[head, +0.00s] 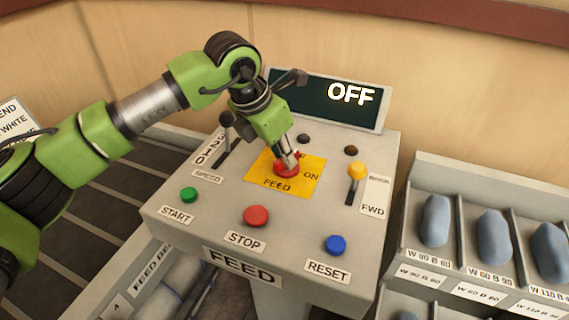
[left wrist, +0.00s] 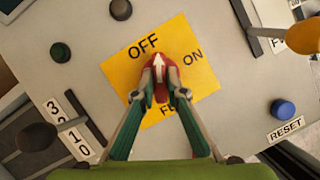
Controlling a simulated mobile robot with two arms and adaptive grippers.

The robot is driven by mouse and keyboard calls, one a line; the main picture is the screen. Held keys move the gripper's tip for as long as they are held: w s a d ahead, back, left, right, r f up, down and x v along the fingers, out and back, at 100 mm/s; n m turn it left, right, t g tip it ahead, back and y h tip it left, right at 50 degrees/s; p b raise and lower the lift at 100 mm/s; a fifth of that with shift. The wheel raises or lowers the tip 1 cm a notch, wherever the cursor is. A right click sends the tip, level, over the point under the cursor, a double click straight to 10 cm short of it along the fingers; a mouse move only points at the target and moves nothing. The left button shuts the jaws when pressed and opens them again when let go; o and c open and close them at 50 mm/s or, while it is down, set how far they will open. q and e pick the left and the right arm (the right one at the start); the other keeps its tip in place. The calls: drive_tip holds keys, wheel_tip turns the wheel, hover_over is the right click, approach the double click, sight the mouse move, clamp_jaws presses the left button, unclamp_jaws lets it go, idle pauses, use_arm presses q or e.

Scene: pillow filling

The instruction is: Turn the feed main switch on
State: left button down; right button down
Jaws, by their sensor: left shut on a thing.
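The feed main switch (head: 288,170) is a red rotary knob on a yellow plate (head: 261,177) in the middle of the grey console. In the left wrist view the red knob (left wrist: 162,66) has a white arrow, which points up toward the OFF label rather than the ON label to its right. My left gripper (head: 290,160) comes down from above and is shut on the knob; in the left wrist view its two fingers (left wrist: 160,96) sit on either side of it. The display (head: 330,98) behind the console reads OFF. My right gripper is not in view.
Around the plate are a black speed lever (head: 227,120), a yellow-knobbed lever (head: 357,171), a green START button (head: 189,195), a red STOP button (head: 256,216) and a blue RESET button (head: 336,245). A compartmented rack (head: 463,185) with blue-grey pillows stands at the right.

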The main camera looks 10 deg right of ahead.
use_arm(q)
drive_tip(key=m+g, duration=0.1)
drive_tip(key=m, duration=0.2)
drive_tip(key=shift+w+b, duration=0.15)
drive_tip(key=shift+b, duration=0.15)
drive_tip(key=m+g, duration=0.1)
drive_tip(key=m, duration=0.1)
drive_tip(key=shift+r+m+h, duration=0.1)
drive_tip(key=shift+m+h, duration=0.2)
drive_tip(key=m+g+p, duration=0.1)
drive_tip(key=m, duration=0.1)
drive_tip(key=m+g+p, duration=0.1)
drive_tip(key=m, duration=0.2)
drive_tip(key=shift+w+p, duration=0.2)
drive_tip(key=shift+p, duration=0.15)
drive_tip(key=shift+m+g+y+p, duration=0.3)
drive_tip(key=shift+m+y+p, duration=0.2)
drive_tip(key=shift+m, duration=0.5)
drive_tip(key=c, duration=2)
unclamp_jaws()
drive_tip(key=shift+c, duration=0.2)
